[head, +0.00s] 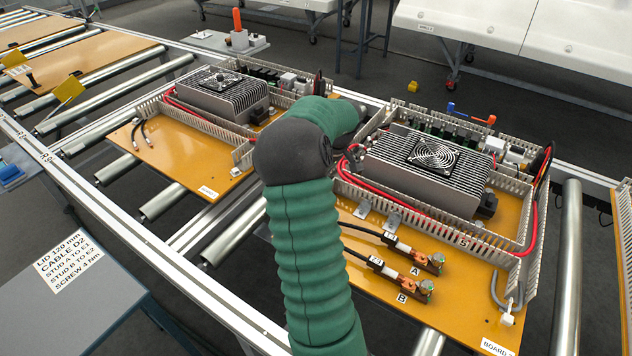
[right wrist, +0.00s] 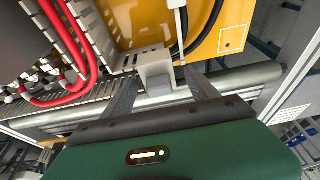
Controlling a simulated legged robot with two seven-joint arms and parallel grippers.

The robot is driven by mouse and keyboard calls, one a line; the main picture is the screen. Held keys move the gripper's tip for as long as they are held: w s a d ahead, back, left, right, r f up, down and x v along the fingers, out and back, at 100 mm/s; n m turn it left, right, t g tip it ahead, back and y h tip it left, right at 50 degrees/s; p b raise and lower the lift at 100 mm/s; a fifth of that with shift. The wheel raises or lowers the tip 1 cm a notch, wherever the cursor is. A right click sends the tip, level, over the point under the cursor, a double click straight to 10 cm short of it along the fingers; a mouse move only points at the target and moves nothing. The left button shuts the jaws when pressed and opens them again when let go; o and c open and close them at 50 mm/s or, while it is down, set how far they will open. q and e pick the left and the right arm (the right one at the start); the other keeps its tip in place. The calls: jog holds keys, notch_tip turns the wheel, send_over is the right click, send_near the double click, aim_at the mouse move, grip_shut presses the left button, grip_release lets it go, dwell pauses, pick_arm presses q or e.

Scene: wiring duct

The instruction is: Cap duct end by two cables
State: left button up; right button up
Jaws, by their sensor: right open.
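In the right wrist view my right gripper (right wrist: 160,78) is open, its two dark fingers on either side of a pale grey block (right wrist: 156,72). The block looks like an end cap at the end of a slotted duct (right wrist: 95,92); I cannot tell whether it is seated. Black cables (right wrist: 188,38) with a white tie run beside it. In the head view a green-sleeved arm of mine crosses the middle, its hand hidden. Two black cables (head: 141,131) stand by the far board's duct (head: 152,106). Two lugged cables (head: 400,265) lie on the near board (head: 460,310). My left gripper is not identifiable.
Finned heatsinks (head: 425,168) (head: 222,92) stand inside the ducts on both boards. Red cables (right wrist: 75,50) run close to the duct in the wrist view. Rollers (head: 235,235) and a metal rail (head: 130,205) lie around the boards. A job card (head: 68,262) lies at left.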

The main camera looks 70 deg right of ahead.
jog(key=shift+d, duration=0.1)
dwell(0.5)
jog(key=p+v, duration=0.3)
jog(key=v, duration=1.3)
jog(key=shift+s+r, duration=0.2)
jog(key=shift+r, duration=0.1)
jog(key=shift+d, duration=0.1)
jog(key=shift+c, duration=0.5)
